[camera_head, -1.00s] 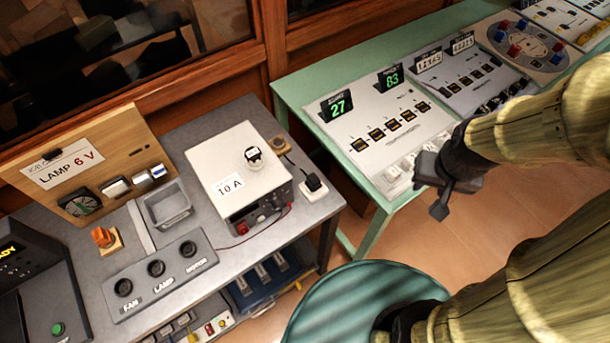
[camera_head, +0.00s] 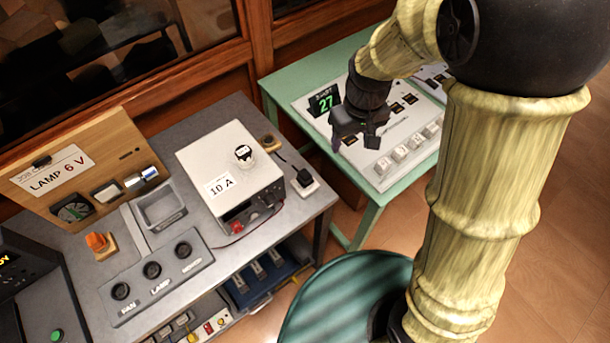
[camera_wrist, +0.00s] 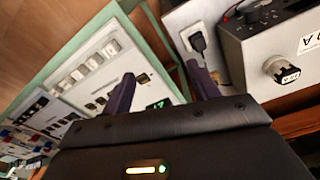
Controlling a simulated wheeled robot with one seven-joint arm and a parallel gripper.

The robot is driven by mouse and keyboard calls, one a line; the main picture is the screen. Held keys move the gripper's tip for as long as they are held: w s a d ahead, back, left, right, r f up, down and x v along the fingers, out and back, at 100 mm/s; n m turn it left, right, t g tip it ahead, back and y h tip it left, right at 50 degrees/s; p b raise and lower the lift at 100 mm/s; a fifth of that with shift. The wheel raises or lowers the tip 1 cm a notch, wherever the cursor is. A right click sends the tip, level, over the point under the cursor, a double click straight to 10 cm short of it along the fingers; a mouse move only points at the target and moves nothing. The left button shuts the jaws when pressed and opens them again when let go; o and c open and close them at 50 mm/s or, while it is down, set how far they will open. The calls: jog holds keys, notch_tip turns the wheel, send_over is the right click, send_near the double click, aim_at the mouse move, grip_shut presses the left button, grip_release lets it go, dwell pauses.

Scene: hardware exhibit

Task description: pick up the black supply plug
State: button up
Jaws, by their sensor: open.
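The black supply plug (camera_head: 304,177) sits on a small white block (camera_head: 306,189) at the right edge of the grey bench, beside the white power supply box (camera_head: 228,165). In the wrist view the plug (camera_wrist: 198,43) stands on its white block near the upper middle, with a cable running from it. My gripper (camera_head: 362,142) is above the green table, to the right of the plug and apart from it. In the wrist view my gripper's two purple fingers (camera_wrist: 162,88) are spread, with nothing between them; the right finger lies just below the plug in the picture.
The green table (camera_head: 268,88) carries a white panel (camera_head: 385,170) with buttons and a lit number. The grey bench also holds a three-socket panel (camera_head: 155,271), a grey tray (camera_head: 160,205) and a wooden LAMP board (camera_head: 100,155). A teal round thing (camera_head: 345,300) is at the front.

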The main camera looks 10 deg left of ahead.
jog(key=a+f+n, duration=0.1)
jog(key=a+n, duration=0.2)
jog(key=a, duration=0.7)
jog(key=shift+n+g, duration=0.3)
jog(key=shift+n, duration=0.1)
jog(key=shift+s+a, duration=0.1)
jog(key=shift+a, duration=0.05)
jog(key=p, duration=0.1)
send_over(305, 173)
notch_tip(305, 173, down, 12)
jog(key=shift+f, duration=0.15)
jog(key=shift+s+f+p, duration=0.1)
jog(key=shift+f+p, duration=0.65)
jog(key=shift+f, duration=1.85)
